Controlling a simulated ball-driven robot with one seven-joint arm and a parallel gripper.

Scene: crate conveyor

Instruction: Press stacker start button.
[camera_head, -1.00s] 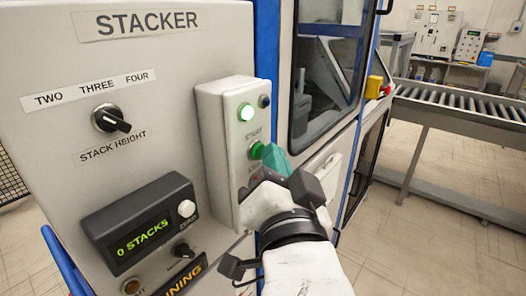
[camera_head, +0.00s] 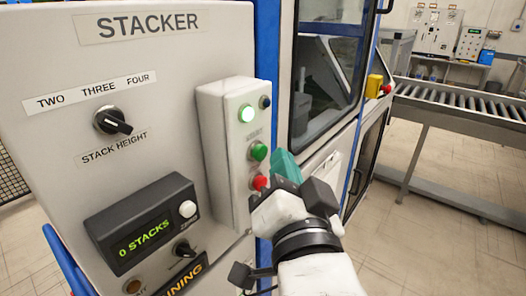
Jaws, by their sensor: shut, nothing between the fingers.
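The green start button (camera_head: 258,151) sits on the side face of the grey button box (camera_head: 214,150) on the stacker panel. A small label above it is hard to read. My gripper (camera_head: 284,161), with teal fingertips, is shut and empty. Its tips are just right of the green button, with a small gap between them in the picture. The depth of that gap is hard to judge. My gripper partly overlaps the area beside the red button.
The stacker panel (camera_head: 178,76) has a stack height knob (camera_head: 113,122) and a display (camera_head: 145,236) reading "0 STACKS". A blue-framed machine window (camera_head: 325,75) stands behind my gripper. A roller conveyor (camera_head: 465,104) is at right, with open floor below it.

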